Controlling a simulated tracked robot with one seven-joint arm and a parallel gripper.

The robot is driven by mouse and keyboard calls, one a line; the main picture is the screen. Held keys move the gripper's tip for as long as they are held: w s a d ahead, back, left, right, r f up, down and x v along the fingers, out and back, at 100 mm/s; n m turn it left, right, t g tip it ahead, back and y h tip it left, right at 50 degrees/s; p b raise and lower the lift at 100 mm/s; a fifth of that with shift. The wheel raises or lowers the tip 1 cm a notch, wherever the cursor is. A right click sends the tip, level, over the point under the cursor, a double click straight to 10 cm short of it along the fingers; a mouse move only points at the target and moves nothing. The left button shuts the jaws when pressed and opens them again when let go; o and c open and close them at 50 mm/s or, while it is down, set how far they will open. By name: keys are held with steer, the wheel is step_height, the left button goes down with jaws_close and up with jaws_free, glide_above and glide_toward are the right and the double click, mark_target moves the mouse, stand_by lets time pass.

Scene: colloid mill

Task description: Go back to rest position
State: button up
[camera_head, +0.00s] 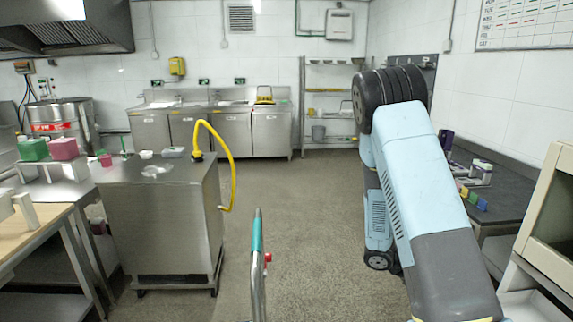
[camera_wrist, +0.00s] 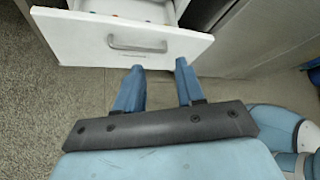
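My gripper (camera_wrist: 159,65) shows in the wrist view with its two blue fingers apart and nothing between them. The fingertips are just below the front of a white drawer (camera_wrist: 80,38), near its grey handle (camera_wrist: 138,45). I cannot tell whether they touch it. The drawer is pulled out, and a few small coloured things show at its top edge. In the head view my blue and grey arm reaches down on the right, and my gripper is out of the picture.
A beige cabinet (camera_head: 547,220) stands at the right edge, close to my arm. A dark counter (camera_head: 505,195) with small items is behind it. A steel machine (camera_head: 165,215) with a yellow hose (camera_head: 232,165) stands left. The floor (camera_head: 300,215) in the middle is clear.

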steer(key=s+a+r+m+t+y, duration=0.3)
steer(key=s+a+r+m, duration=0.3)
steer(key=r, duration=0.5)
steer(key=s+a+r+m+t+y, duration=0.3)
steer(key=s+a+r+m+y, duration=0.2)
steer(key=r, duration=0.6)
steer(key=s+a+r+m+t+y, duration=0.2)
steer(key=s+a+r+m+y, duration=0.2)
steer(key=s+a+r+m, duration=0.3)
step_height(320, 180, up, 5)
steer(key=a+m, duration=0.2)
steer(key=m, duration=0.1)
steer(key=shift+m+t, duration=0.4)
steer(key=shift+d, duration=0.1)
